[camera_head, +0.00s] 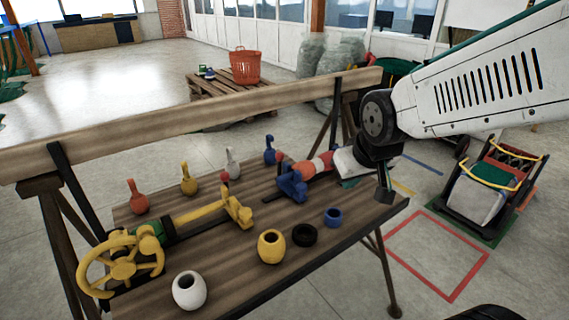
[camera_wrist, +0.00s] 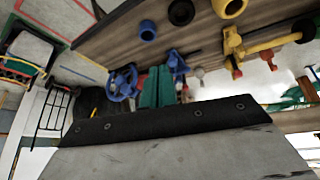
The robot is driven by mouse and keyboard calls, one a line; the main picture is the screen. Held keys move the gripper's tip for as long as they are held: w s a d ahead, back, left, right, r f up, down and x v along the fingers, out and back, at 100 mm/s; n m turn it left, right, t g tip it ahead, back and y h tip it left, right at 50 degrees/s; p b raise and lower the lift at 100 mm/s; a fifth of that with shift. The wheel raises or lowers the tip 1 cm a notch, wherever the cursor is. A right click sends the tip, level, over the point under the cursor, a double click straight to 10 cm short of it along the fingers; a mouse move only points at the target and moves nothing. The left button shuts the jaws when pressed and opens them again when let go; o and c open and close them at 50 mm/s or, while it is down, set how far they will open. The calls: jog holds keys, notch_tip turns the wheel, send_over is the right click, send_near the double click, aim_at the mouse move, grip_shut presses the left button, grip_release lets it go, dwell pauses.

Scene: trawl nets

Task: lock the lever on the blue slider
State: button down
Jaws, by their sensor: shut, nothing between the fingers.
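The blue slider (camera_head: 292,186) sits on the rail of the far pipe assembly on the wooden table. A lever with a small red knob (camera_head: 280,157) stands up beside it. In the wrist view the blue slider (camera_wrist: 174,60) shows just right of my fingers, with the red knob (camera_wrist: 180,86) below it. My gripper (camera_head: 351,184) is at the table's right end, right of the slider and apart from it. Its green fingers (camera_wrist: 156,70) are shut together and empty. The blue handwheel (camera_wrist: 122,83) is left of the fingers in the wrist view; my wrist hides it in the head view.
A yellow handwheel (camera_head: 120,262) and yellow slider (camera_head: 238,207) lie left on the table (camera_head: 250,290). White, yellow, black and blue rings (camera_head: 333,217) line the near edge. Several coloured handles (camera_head: 189,180) stand behind. A wooden beam (camera_head: 200,118) runs along the back.

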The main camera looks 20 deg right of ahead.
aim_at(282, 158)
jog(key=w+a+f+n+t+y, duration=0.1)
jog(key=w+a+f+t+y, duration=0.1)
jog(key=w+f+t, duration=0.9)
jog(key=w+f+y, duration=0.1)
jog(key=w+f, duration=0.2)
jog(key=w, duration=0.4)
jog(key=shift+f+n+t, duration=0.25)
jog(key=shift+n+t, duration=0.05)
jog(key=shift+t, duration=0.1)
jog(key=shift+w, duration=0.15)
jog(key=w, duration=0.4)
jog(key=w+a, duration=0.1)
jog(key=w, duration=0.4)
jog(key=w+a, duration=0.1)
jog(key=w, duration=0.3)
jog(key=shift+w+a+f, duration=0.1)
jog(key=shift+w+f, duration=0.2)
jog(key=shift+w, duration=0.05)
